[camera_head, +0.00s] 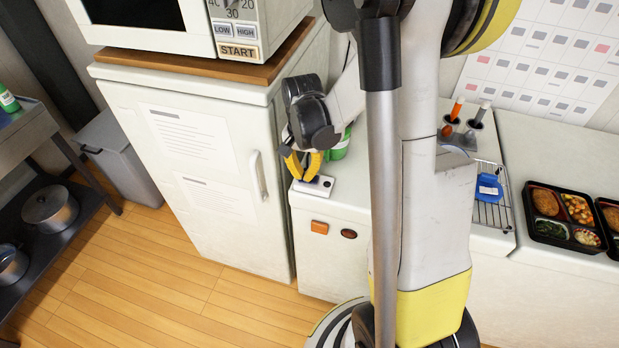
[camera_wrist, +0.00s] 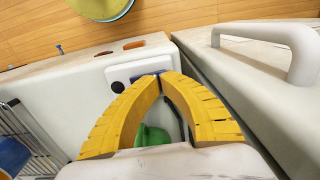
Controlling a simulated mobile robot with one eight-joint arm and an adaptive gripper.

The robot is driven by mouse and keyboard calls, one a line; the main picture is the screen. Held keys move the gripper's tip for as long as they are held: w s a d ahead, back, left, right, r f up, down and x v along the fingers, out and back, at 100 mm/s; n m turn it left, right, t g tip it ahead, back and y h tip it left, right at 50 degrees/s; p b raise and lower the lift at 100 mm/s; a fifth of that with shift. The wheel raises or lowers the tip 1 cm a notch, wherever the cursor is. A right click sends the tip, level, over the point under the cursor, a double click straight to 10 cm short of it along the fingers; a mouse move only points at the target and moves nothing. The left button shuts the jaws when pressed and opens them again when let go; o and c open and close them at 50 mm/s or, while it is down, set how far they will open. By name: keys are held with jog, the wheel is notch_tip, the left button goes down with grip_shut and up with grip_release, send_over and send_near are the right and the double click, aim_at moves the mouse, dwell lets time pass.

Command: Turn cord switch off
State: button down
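A small white switch box (camera_head: 318,186) lies on the counter top near its front left corner. In the wrist view the white switch box (camera_wrist: 117,74) shows a round black spot (camera_wrist: 117,87) and a dark blue part right at my fingertips. My gripper (camera_head: 303,180) reaches down over the box with its yellow fingers. In the wrist view my gripper (camera_wrist: 160,75) has its fingertips together, with nothing seen held between them. The fingertips hide part of the box, and I cannot tell whether they touch it.
A white fridge (camera_head: 195,170) with a handle (camera_head: 258,176) stands close on the left, a microwave (camera_head: 170,42) on top. A green object (camera_head: 341,146) stands behind my gripper. An orange button (camera_head: 319,227) is on the counter's front. A wire rack (camera_head: 492,213) and bento trays (camera_head: 533,230) lie right.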

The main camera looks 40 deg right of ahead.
jog(key=shift+r+p, duration=2.45)
jog(key=shift+r, duration=1.05)
jog(key=shift+a+r, duration=0.15)
jog(key=shift+r, duration=0.1)
jog(key=s+a+r+n+t+b, duration=0.4)
jog(key=s+a+r+n+t, duration=0.3)
jog(key=s+a+r+n, duration=0.3)
jog(key=shift+s+a+b, duration=0.35)
jog(key=shift+s+a, duration=0.1)
jog(key=shift+a, duration=1.15)
jog(key=shift+r, duration=0.1)
